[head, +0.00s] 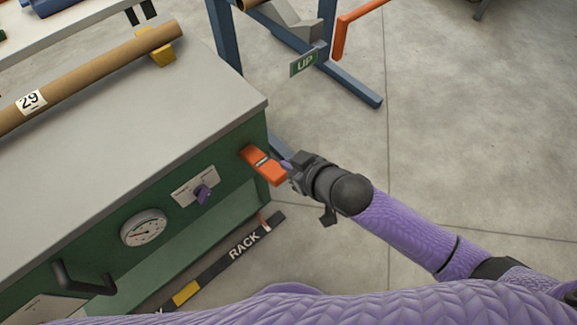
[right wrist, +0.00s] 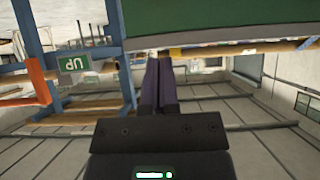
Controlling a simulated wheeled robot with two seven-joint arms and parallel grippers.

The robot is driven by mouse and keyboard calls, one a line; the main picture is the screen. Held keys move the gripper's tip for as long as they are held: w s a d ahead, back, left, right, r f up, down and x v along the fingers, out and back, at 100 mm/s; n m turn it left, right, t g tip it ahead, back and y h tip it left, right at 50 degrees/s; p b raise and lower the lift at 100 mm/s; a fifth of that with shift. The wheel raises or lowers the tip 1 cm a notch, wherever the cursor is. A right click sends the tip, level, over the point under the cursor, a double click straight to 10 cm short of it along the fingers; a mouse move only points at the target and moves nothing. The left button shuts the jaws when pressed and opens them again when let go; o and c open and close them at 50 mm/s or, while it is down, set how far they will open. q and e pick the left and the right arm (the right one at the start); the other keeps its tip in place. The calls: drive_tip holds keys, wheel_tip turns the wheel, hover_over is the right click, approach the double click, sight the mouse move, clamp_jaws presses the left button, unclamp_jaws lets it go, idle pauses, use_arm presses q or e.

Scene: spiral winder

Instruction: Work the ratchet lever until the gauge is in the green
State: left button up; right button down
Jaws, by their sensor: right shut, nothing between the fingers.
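The orange lever (head: 264,165) sticks out from the green front of the cabinet, near its right corner. The round white gauge (head: 144,228) is on the same front, further left. Its needle is small and I cannot make out where it stands against any green zone. My right gripper (head: 287,166) is close beside the lever's right side; I cannot tell whether it touches. In the right wrist view its purple fingers (right wrist: 160,82) are together with nothing between them, and the lever does not show there. My left gripper is not in view.
A black handle (head: 86,279) is lower left. A cardboard tube labelled 29 (head: 85,80) lies on the grey top. A blue frame with an UP sign (head: 303,63) stands behind. Floor at right is clear.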

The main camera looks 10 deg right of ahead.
sight(277, 173)
drive_tip(key=b+x, duration=0.4)
drive_tip(key=x, duration=0.4)
drive_tip(key=shift+s+f, duration=0.1)
drive_tip(key=shift+f, duration=0.15)
drive_tip(key=shift+s+d+f+b, duration=0.25)
drive_tip(key=shift+f+b, duration=0.1)
drive_tip(key=shift+f, duration=0.25)
drive_tip(key=shift+s+d+f+b, duration=0.25)
drive_tip(key=shift+f+b, duration=0.05)
drive_tip(key=shift+f, duration=0.25)
drive_tip(key=shift+s+f, duration=0.1)
drive_tip(key=shift+f, duration=0.15)
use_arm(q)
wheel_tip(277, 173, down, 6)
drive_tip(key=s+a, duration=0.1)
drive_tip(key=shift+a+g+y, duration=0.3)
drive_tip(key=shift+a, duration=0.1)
use_arm(e)
drive_tip(key=shift+d+f, duration=0.1)
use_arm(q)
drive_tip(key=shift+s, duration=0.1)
use_arm(e)
drive_tip(key=shift+s, duration=0.1)
